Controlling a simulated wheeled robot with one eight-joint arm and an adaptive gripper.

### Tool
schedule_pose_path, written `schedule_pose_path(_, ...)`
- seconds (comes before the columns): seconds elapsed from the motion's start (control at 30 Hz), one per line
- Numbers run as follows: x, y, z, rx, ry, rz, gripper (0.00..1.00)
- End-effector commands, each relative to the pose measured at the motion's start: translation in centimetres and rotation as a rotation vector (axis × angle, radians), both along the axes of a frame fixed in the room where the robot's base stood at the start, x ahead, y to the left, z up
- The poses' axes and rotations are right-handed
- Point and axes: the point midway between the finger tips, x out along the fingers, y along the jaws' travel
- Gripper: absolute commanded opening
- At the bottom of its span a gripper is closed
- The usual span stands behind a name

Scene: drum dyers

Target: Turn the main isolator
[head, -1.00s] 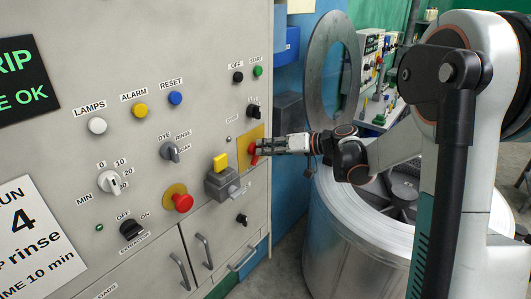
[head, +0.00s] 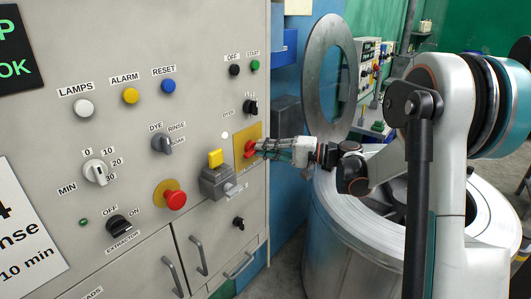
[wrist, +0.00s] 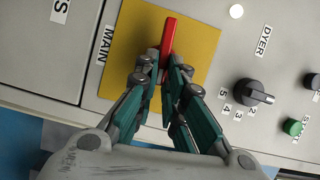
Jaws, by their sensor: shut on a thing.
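The main isolator is a red handle (wrist: 168,38) on a yellow square plate (wrist: 198,45), beside a "MAIN" label in the wrist view. In the head view the red handle (head: 250,149) and yellow plate (head: 240,163) are at the panel's right edge. My gripper (wrist: 168,75) is shut on the red handle, one finger on each side of it. My gripper (head: 262,149) reaches the plate from the right in the head view. The fingers partly hide the handle's lower part.
A red mushroom button (head: 175,199) is lower left. A white lamp (wrist: 236,11) and a black selector knob (wrist: 250,92) are near the plate. A metal drum (head: 335,230) stands right of the panel.

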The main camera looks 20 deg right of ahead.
Motion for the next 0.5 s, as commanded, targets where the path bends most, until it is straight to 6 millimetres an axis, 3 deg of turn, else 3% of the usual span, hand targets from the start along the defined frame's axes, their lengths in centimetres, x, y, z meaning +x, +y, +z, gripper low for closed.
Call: schedule_pose_path(0.5, 0.06, -0.03, -0.21, 0.089, 0.064, -0.002, 0.0)
